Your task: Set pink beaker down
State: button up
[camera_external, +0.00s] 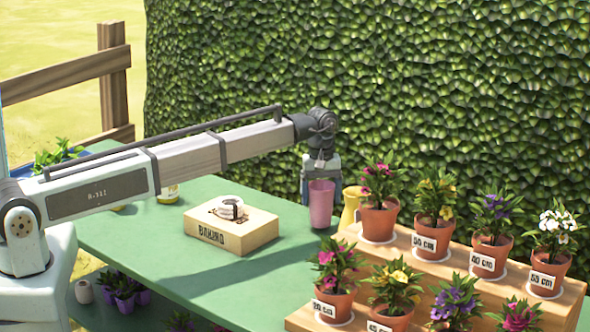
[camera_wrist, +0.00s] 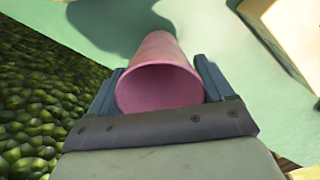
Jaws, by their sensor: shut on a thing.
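The pink beaker (camera_external: 321,204) is upright between the fingers of my gripper (camera_external: 321,180), near the far edge of the green table (camera_external: 190,270). In the wrist view the beaker (camera_wrist: 158,80) shows its open, empty-looking mouth, with a blue-grey finger of my gripper (camera_wrist: 160,92) on each side of it. My gripper is shut on the beaker. The beaker's base is close to the tabletop; I cannot tell whether it touches.
A yellow jug (camera_external: 350,205) is just right of the beaker. Stepped wooden shelves (camera_external: 450,258) with several potted flowers fill the right. A hedge (camera_external: 400,90) rises behind.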

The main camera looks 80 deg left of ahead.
jog(key=shift+f, duration=0.5)
jog(key=shift+f, duration=0.15)
jog(key=o, duration=0.9)
notch_tip(320, 180, up, 12)
jog(key=shift+r, duration=0.2)
